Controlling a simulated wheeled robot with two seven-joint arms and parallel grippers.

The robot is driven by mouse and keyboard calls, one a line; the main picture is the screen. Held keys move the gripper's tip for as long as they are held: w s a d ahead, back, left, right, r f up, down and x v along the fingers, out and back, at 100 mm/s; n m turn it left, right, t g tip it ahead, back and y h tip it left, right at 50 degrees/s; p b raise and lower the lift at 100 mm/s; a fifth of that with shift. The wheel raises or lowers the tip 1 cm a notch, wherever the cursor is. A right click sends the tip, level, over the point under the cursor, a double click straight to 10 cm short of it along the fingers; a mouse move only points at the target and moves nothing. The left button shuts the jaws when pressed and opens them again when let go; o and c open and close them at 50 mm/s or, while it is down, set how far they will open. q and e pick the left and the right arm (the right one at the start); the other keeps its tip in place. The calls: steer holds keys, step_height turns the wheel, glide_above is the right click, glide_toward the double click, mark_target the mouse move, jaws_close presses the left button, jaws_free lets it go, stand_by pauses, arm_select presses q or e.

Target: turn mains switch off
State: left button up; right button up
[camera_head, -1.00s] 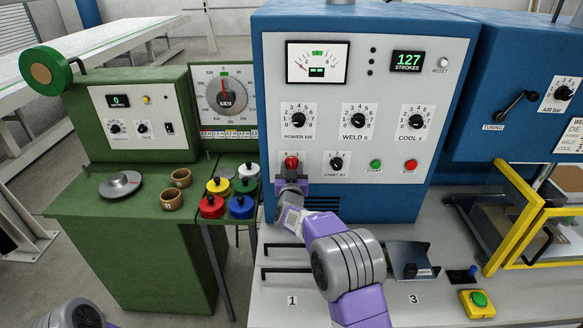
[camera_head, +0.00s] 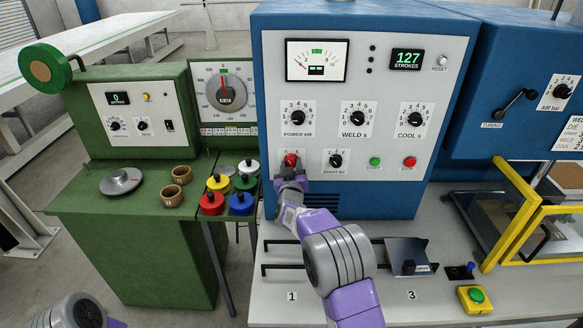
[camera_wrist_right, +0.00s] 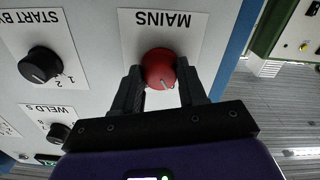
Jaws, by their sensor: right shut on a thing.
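The mains switch is a round red knob (camera_wrist_right: 159,68) under an upside-down MAINS label in the right wrist view. In the head view the red knob (camera_head: 291,160) sits low on the left of the blue welder's white panel (camera_head: 370,70). My right gripper (camera_wrist_right: 162,82) has one finger on each side of the knob and is shut on it. A short pale mark shows on the knob's face near the fingers. In the head view my right gripper (camera_head: 291,174) partly covers the switch's lower part. My left gripper is out of view.
A START BY knob (camera_head: 336,161) is just right of the switch, with green and red buttons beyond. The green machine (camera_head: 140,120) with coloured pots (camera_head: 241,204) stands left. A yellow guard frame (camera_head: 540,215) is at the right. Slotted bench (camera_head: 350,290) lies below.

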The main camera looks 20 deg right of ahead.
steer(key=o, duration=1.1)
steer(key=shift+c, duration=0.2)
steer(key=b+v, duration=0.1)
steer(key=v, duration=0.6)
steer(key=shift+s, duration=0.3)
steer(key=shift+a, duration=0.1)
